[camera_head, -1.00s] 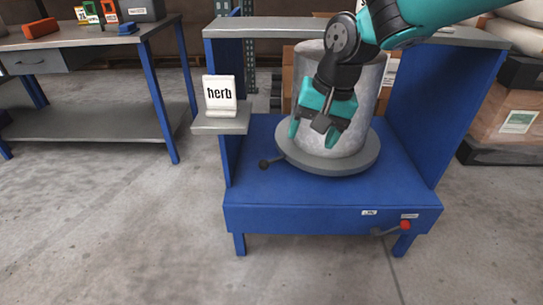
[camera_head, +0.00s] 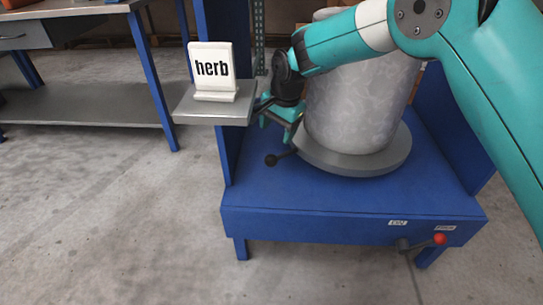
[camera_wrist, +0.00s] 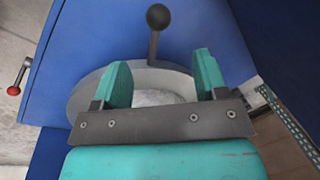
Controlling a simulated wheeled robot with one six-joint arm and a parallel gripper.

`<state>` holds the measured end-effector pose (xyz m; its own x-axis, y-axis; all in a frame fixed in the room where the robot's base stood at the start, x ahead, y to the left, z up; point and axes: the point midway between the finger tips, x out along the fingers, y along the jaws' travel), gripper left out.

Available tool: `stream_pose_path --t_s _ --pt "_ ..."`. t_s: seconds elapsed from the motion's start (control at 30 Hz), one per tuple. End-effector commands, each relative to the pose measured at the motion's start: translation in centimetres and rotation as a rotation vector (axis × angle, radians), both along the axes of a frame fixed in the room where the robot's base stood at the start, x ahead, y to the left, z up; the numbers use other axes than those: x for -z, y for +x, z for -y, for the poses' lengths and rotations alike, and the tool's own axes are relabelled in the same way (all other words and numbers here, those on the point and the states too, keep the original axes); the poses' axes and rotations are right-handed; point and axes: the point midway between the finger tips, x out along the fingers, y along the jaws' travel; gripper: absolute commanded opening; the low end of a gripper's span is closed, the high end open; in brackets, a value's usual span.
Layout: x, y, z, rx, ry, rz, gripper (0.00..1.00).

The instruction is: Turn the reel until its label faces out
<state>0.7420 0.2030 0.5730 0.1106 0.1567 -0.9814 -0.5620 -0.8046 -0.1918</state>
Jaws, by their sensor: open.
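The reel (camera_head: 362,105) is a mottled grey-white cylinder standing upright on a round grey turntable (camera_head: 352,163). No label shows on its visible side; its top is partly hidden by my arm. A short rod with a black knob (camera_head: 271,160) sticks out from the turntable's front left; the knob also shows in the wrist view (camera_wrist: 158,16). My gripper (camera_head: 278,130) is open and empty, left of the reel and above the rod. In the wrist view my gripper (camera_wrist: 163,75) has its fingers spread over the turntable rim, with the knob beyond them.
A blue stand (camera_head: 300,205) carries the turntable between side walls. A red-knobbed lever (camera_head: 440,239) sits at its front right, near two small labels. A "herb" card (camera_head: 212,72) stands on a side shelf (camera_head: 205,113), close to my gripper. A workbench (camera_head: 80,105) is at left.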

Motion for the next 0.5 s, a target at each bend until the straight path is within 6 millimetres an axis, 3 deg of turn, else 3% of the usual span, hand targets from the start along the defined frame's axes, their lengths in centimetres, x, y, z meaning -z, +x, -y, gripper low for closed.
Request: stream_pose_path --t_s 0.17,0.5 --pt "2.1 0.4 0.5 0.015 -0.001 -0.003 0.67" --pt "8.9 1.3 -0.2 0.018 0.000 -0.002 0.67"
